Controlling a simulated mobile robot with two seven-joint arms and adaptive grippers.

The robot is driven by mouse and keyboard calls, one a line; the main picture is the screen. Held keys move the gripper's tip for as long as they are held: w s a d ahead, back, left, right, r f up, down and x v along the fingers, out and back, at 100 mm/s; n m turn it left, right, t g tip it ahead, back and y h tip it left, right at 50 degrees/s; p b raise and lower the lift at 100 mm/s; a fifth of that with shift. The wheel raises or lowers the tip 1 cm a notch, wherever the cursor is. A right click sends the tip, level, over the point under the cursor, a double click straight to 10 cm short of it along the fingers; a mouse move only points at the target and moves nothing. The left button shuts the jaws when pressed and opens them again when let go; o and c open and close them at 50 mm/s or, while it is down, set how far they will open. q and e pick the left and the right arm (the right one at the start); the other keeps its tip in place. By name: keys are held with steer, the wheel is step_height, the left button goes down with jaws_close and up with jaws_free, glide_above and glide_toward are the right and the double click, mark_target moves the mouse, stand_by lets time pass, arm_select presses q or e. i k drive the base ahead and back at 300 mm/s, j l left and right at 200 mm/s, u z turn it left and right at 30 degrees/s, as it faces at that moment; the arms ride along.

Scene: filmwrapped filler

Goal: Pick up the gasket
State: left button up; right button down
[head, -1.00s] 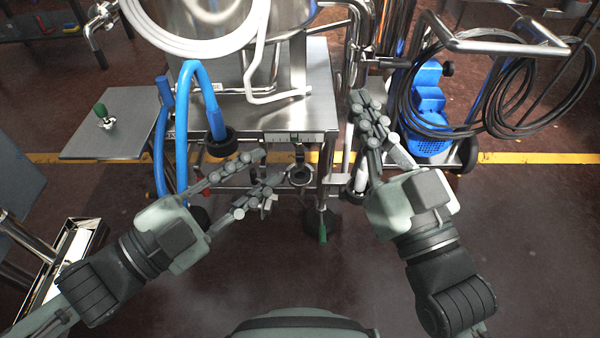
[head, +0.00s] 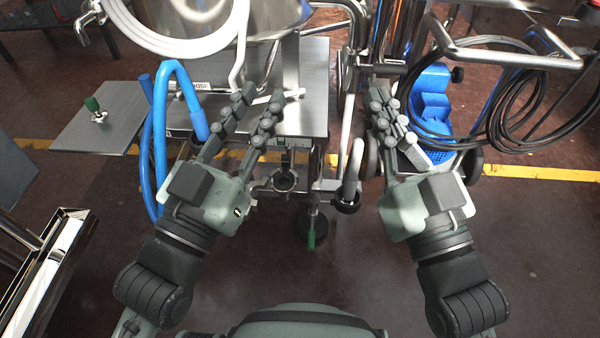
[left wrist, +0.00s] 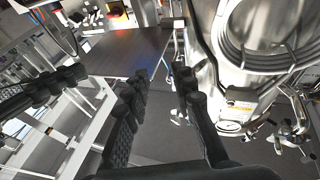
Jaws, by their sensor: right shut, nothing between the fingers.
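I cannot pick out the gasket for certain in either view. My left gripper (head: 261,98) is open and empty, with its fingers over the front of the steel table, pointing away from me. In the left wrist view its two fingers (left wrist: 162,82) stand apart with nothing between them. My right gripper (head: 380,98) is shut and empty, to the right of the steel table and in front of the blue pump unit. A small open metal ring fitting (head: 285,180) hangs below the table's front edge, between the two grippers.
The steel table (head: 312,85) carries a tank and a white hose. A blue hose (head: 160,130) loops at its left. The blue pump unit (head: 432,100) and black cables (head: 500,110) are further right.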

mark_target(285, 159)
steer(key=i+l, duration=0.15)
steer(key=l, duration=0.3)
steer(key=i+l+u, duration=0.1)
steer(key=l, duration=0.4)
steer(key=i+l, duration=0.1)
steer(key=l, duration=0.4)
